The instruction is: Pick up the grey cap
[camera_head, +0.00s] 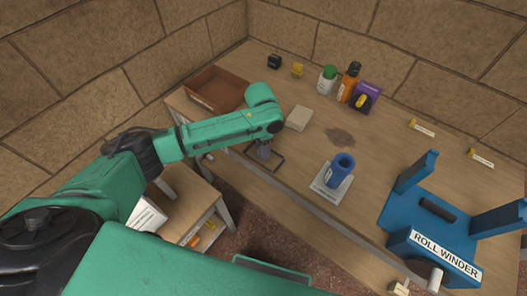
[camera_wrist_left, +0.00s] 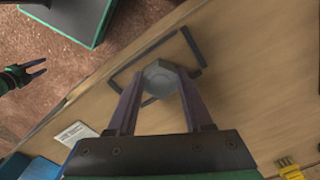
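The grey cap (camera_wrist_left: 160,72) is a many-sided piece, seen in the left wrist view within a dark outline frame (camera_wrist_left: 197,48) on the wooden table. My left gripper (camera_wrist_left: 161,80) points down at it with its fingers apart, one on each side of the cap in that view. I cannot tell whether the fingers touch it. In the head view my left gripper (camera_head: 263,150) is over the frame near the table's front edge, and the cap is hidden or too small to make out. My right gripper (camera_wrist_left: 36,72) shows at the left wrist view's left edge, fingers apart and empty.
A brown tray (camera_head: 216,91) and a pale block (camera_head: 299,118) lie nearby. A blue roll (camera_head: 339,171) stands on a light square to the right. The blue roll winder (camera_head: 420,215) is farther right. Bottles and boxes line the back, including an orange bottle (camera_head: 348,84).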

